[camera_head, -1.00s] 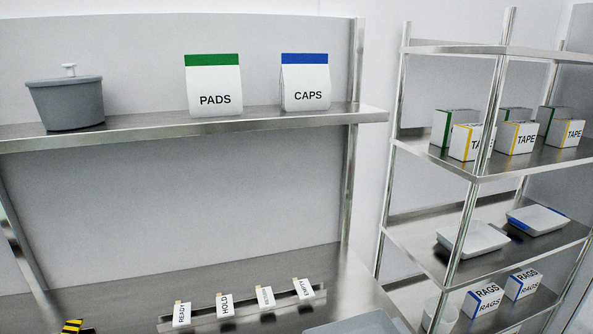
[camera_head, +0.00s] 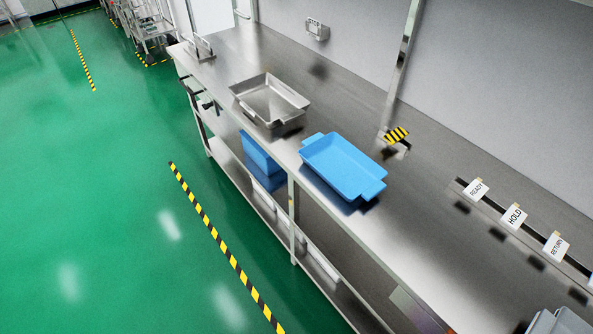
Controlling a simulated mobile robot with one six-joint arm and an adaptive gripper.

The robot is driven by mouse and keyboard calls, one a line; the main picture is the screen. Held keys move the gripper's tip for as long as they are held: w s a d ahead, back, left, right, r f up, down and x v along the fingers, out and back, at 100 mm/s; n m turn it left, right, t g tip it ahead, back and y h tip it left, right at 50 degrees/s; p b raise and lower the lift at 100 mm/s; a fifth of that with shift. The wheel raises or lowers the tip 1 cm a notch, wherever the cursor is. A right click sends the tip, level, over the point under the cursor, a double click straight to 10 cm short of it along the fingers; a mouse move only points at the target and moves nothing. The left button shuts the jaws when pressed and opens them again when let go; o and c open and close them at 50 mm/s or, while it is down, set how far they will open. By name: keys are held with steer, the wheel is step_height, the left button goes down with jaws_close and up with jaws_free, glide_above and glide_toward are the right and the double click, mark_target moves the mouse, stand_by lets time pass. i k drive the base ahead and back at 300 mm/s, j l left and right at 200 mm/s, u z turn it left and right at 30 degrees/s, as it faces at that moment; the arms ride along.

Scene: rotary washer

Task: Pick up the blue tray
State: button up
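The blue tray (camera_head: 343,166) sits on the steel workbench (camera_head: 430,225), close to its front edge. It is a shallow rectangular tray with a flat handle at each end, and it looks empty. Another blue container (camera_head: 262,158) shows on the shelf below the bench, partly hidden by the bench top. My gripper is not in view.
A steel pan (camera_head: 270,100) stands on the bench left of the tray. A yellow-black striped piece (camera_head: 397,135) is behind the tray. Tags (camera_head: 515,214) stand to the right, with a grey container (camera_head: 560,322) at the lower right. Green floor (camera_head: 110,180) is open in front.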

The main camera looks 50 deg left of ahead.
mark_target(350, 172)
steer(key=u, duration=1.65)
steer(key=k+l+z, duration=0.1)
steer(key=z, duration=2.05)
steer(key=u, duration=2.2)
steer(key=i+j+u, duration=0.1)
steer(key=i, duration=0.85)
